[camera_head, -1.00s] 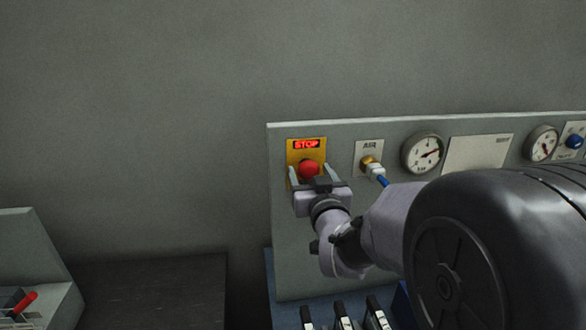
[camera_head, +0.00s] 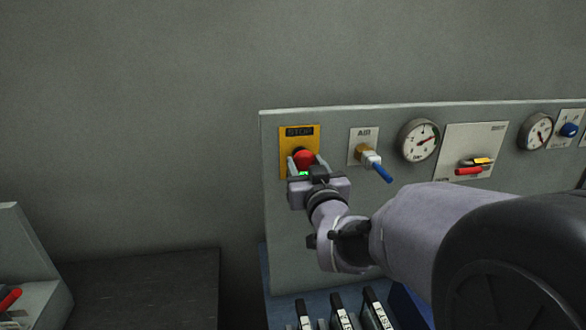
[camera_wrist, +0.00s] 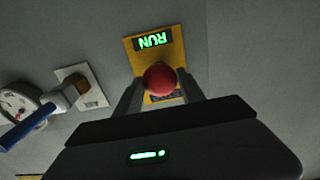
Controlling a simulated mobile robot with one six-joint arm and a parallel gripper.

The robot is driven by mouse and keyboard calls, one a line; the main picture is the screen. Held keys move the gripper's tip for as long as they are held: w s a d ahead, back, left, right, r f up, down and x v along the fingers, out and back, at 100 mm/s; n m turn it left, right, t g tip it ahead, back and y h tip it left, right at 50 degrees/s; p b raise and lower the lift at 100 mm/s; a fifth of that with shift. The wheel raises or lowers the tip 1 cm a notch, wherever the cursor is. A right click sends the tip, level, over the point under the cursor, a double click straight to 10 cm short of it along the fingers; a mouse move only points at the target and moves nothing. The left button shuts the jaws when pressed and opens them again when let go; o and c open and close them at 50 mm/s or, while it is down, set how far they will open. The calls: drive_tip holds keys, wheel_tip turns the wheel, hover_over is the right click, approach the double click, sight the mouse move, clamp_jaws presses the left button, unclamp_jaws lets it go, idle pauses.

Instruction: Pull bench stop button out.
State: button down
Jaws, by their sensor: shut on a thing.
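The red stop button (camera_head: 304,158) sits on a yellow plate (camera_head: 285,135) at the left end of the grey panel. Its STOP sign (camera_head: 299,132) is dark. My gripper (camera_head: 308,164) is shut on the button, with one finger on each side. In the wrist view the red button (camera_wrist: 159,79) shows between the two fingers (camera_wrist: 161,92). My gripper body hides part of the plate.
Right of the button are the air valve (camera_head: 368,156) with a blue handle, a gauge (camera_head: 418,140), a red-handled switch (camera_head: 469,170), and a second gauge (camera_head: 538,131). Several black-and-white labelled items (camera_head: 341,312) stand below. A dark surface (camera_head: 140,290) lies left.

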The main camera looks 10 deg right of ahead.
drive_tip(key=shift+f, duration=0.2)
drive_tip(key=c, duration=0.9)
unclamp_jaws()
drive_tip(key=shift+s, duration=0.15)
drive_tip(key=shift+o, duration=0.7)
drive_tip(key=shift+s+r, duration=0.2)
drive_tip(key=shift+w, duration=0.1)
drive_tip(key=s+b, duration=0.8)
drive_tip(key=s, duration=0.9)
drive_tip(key=shift+s+a, duration=0.2)
drive_tip(key=shift+a, duration=0.25)
